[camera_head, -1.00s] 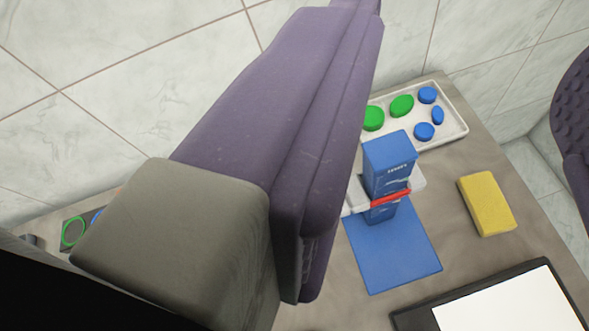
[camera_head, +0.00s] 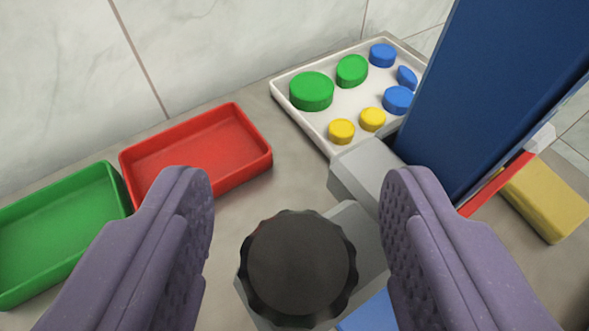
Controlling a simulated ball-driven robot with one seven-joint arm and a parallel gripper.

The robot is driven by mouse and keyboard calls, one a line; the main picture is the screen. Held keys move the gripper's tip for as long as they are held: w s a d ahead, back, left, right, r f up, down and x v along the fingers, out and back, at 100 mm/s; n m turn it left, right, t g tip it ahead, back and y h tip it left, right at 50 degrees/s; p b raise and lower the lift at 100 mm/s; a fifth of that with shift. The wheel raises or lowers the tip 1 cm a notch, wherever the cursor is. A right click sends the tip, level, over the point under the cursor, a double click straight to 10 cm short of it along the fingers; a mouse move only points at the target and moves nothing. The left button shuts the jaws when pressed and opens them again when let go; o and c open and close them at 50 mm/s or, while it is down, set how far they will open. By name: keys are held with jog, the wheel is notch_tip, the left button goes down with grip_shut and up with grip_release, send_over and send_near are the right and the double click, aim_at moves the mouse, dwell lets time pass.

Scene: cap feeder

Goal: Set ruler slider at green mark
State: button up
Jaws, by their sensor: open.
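My gripper (camera_head: 297,185) is open, with one purple finger on each side of a black ribbed knob (camera_head: 300,262). A gap shows between the knob and each finger. The knob sits on a grey block (camera_head: 358,228). Behind the right finger stands a tall blue upright (camera_head: 475,95), cut off by the top of the picture.
A white tray (camera_head: 284,96) at the back holds green, blue and yellow caps. A red tray (camera_head: 198,152) and a green tray (camera_head: 62,232) are at the left. A yellow block (camera_head: 545,205) lies at the right. A blue mat (camera_head: 370,314) shows at the bottom.

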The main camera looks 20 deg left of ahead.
grip_shut()
notch_tip(320, 180, up, 5)
jog(key=p, duration=0.3)
jog(key=shift+w+f+p, duration=0.1)
jog(key=shift+p, duration=0.2)
jog(key=shift+f, duration=0.2)
grip_release()
